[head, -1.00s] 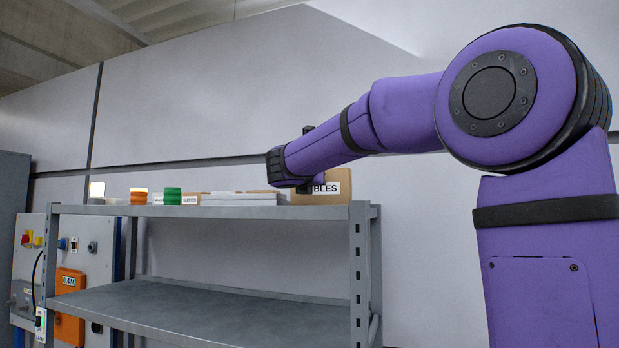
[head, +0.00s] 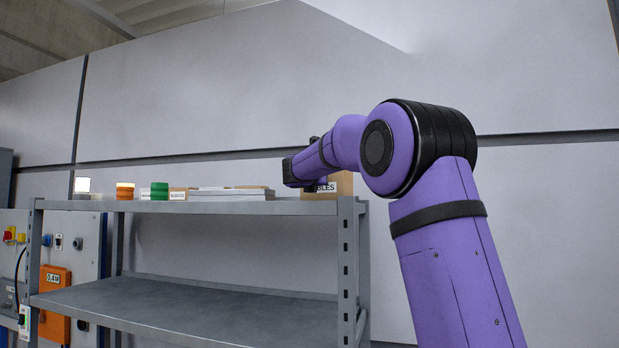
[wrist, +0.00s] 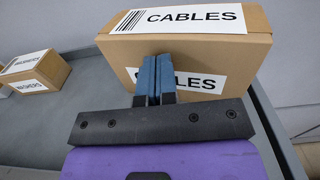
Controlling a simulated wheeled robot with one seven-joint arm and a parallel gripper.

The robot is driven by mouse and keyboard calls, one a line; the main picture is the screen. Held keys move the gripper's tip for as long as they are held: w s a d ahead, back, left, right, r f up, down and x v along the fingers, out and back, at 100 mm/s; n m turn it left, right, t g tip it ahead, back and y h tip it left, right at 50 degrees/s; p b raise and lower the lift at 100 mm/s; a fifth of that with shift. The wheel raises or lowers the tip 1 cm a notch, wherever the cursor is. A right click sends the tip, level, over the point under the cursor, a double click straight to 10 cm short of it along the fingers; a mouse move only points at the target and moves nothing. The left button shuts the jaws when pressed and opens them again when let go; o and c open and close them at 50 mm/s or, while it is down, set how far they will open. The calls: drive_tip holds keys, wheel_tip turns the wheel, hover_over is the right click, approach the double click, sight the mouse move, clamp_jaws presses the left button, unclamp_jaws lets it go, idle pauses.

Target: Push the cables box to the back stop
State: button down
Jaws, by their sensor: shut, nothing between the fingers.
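The cables box (wrist: 205,55) is a brown cardboard carton with white CABLES labels on its top and front. In the wrist view it stands upright on the grey shelf top (wrist: 80,95). My gripper (wrist: 154,72) is shut with its blue fingers together, directly in front of the box's labelled face; the fingers hide part of the front label. Whether they touch the face I cannot tell. In the head view the box (head: 343,183) is at the right end of the upper shelf, partly hidden by my gripper (head: 312,187). The back stop cannot be made out.
A smaller labelled carton (wrist: 35,75) stands to the left, with clear shelf between. Along the upper shelf are a flat white stack (head: 225,194), a green item (head: 159,191) and an orange item (head: 124,191). The shelf's right edge runs close beside the cables box.

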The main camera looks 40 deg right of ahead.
drive_tip(key=x, duration=0.6)
drive_tip(key=shift+w+d, duration=0.2)
drive_tip(key=shift+d, duration=0.1)
drive_tip(key=shift+a+f, duration=0.1)
drive_tip(key=shift+f, duration=0.05)
